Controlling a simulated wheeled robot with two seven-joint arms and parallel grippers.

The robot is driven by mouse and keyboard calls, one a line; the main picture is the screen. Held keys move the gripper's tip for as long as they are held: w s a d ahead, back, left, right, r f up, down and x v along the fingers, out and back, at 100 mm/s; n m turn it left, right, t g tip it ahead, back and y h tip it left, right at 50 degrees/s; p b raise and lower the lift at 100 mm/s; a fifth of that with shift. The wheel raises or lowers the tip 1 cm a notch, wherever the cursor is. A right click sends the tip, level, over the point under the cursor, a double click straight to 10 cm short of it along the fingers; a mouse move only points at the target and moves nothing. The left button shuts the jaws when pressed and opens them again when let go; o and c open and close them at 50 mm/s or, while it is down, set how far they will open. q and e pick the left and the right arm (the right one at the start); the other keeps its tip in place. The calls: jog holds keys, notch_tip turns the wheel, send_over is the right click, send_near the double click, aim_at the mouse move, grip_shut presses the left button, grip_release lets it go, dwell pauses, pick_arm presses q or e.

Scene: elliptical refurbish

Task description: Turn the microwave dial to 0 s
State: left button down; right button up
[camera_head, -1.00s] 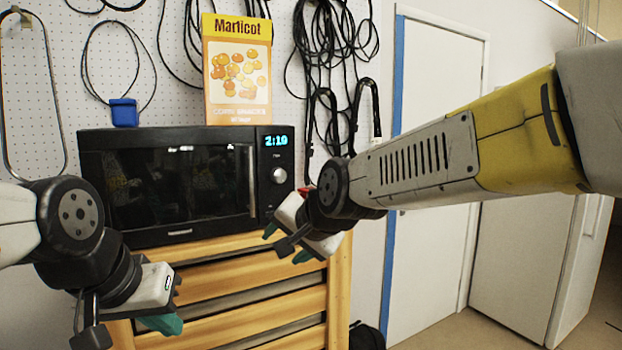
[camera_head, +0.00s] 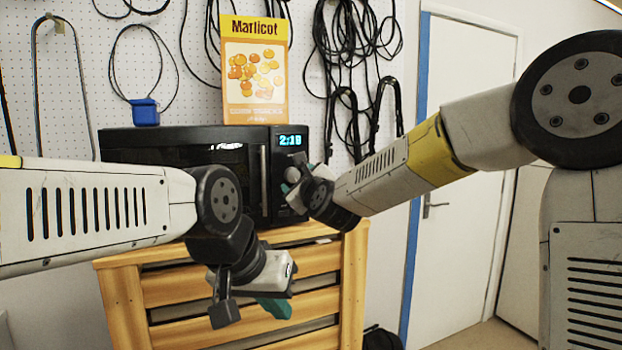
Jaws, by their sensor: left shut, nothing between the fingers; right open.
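The black microwave (camera_head: 170,147) stands on a wooden slatted cabinet, and its display (camera_head: 290,140) reads what looks like 2:10. The dial (camera_head: 292,174) is below the display, on the panel right of the door handle, and is partly hidden by my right gripper. My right gripper (camera_head: 296,178) is open, right at the panel by the dial; I cannot tell whether it touches the dial. My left gripper (camera_head: 274,306) is shut and empty, low in front of the cabinet's slats. My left forearm hides the lower left of the microwave.
A yellow and orange Marticot box (camera_head: 254,70) and a small blue box (camera_head: 145,112) stand on the microwave. Black cables hang on the pegboard behind. The wooden cabinet (camera_head: 355,290) is below; a white door (camera_head: 465,130) is at right.

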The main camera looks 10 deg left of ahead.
aim_at(292, 175)
jog(key=shift+x, duration=1.35)
grip_shut()
jog(key=shift+n, duration=0.3)
